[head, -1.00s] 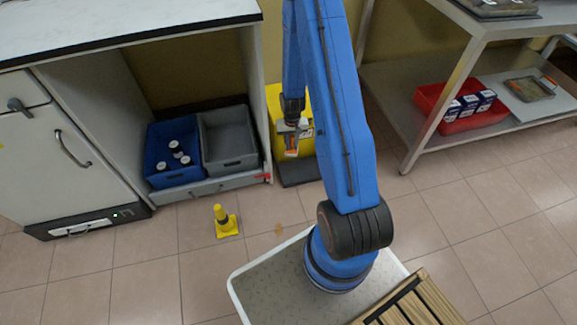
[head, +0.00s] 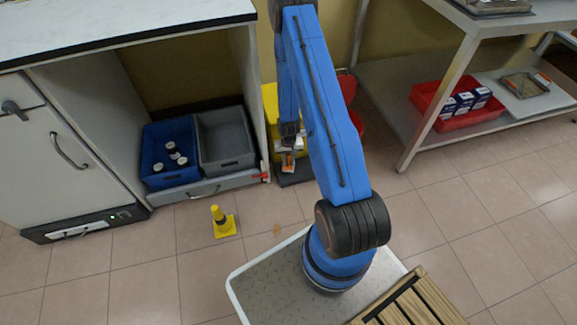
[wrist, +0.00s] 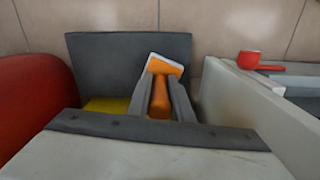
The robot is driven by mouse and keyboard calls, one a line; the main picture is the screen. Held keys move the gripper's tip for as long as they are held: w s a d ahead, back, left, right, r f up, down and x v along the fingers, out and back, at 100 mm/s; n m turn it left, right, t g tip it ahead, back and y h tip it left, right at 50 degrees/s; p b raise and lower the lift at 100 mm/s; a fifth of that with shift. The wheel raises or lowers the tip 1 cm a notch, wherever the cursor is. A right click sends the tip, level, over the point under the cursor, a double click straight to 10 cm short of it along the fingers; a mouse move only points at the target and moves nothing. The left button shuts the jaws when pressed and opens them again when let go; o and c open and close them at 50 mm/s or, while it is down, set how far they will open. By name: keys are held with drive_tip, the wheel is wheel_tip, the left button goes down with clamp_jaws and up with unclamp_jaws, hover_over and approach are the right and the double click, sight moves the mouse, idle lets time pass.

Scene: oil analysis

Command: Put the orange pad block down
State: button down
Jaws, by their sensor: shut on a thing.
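My gripper (head: 288,158) is shut on the orange pad block (wrist: 160,70). The wrist view shows the block between the two grey fingers (wrist: 160,100), with a white edge around its orange face. In the head view the block (head: 288,168) is a small orange and white patch under the gripper, in front of a yellow bin (head: 270,100). It shows over a dark plate (wrist: 115,50) at the bin's foot. I cannot tell whether the block touches the plate.
A red rounded bin (wrist: 35,110) stands close on the left in the wrist view. The cabinet side (wrist: 245,115) is close on the right. Blue (head: 155,180) and grey (head: 228,165) crates stand inside the cabinet. A yellow post (head: 224,224) stands on open floor.

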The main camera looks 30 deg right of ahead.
sight(288, 165)
drive_tip(key=shift+f, duration=1.55)
drive_tip(key=shift+f, duration=0.1)
drive_tip(key=c, duration=1.6)
unclamp_jaws()
wheel_tip(288, 165, up, 12)
drive_tip(key=shift+r, duration=0.1)
drive_tip(key=shift+s, duration=0.15)
